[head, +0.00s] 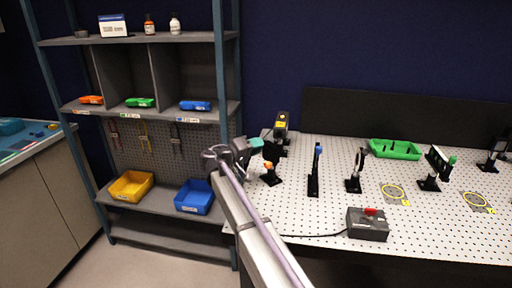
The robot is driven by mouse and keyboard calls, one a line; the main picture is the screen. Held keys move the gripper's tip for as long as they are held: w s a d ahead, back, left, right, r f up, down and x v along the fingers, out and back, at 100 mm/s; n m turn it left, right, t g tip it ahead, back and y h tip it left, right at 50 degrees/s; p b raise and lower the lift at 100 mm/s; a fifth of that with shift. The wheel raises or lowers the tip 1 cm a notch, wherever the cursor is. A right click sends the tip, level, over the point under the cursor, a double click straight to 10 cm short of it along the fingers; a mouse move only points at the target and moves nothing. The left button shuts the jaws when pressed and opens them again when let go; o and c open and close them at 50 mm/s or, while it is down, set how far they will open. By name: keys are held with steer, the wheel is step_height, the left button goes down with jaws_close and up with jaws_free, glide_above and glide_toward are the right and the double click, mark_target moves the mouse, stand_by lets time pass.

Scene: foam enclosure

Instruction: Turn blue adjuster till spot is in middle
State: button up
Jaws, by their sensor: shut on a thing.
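A blue adjuster (319,149) sits at the top of a thin, dark upright mount (314,180) on the perforated white table. My gripper (251,147) is at the table's left edge, well to the left of the blue adjuster and apart from it. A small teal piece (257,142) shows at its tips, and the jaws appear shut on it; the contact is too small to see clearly. An orange adjuster (268,165) on a black mount is just right of my gripper. A green adjuster (452,160) is on a mount farther right. I cannot make out a light spot.
A black device with a yellow label (281,124) stands behind my gripper. A round optic (359,162), a green tray (395,149) and a grey box with a red switch (368,223) are on the table (440,230). Shelves with bins stand left.

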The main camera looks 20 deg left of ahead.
steer(key=shift+n, duration=5)
steer(key=o, duration=0.9)
steer(key=v, duration=1.1)
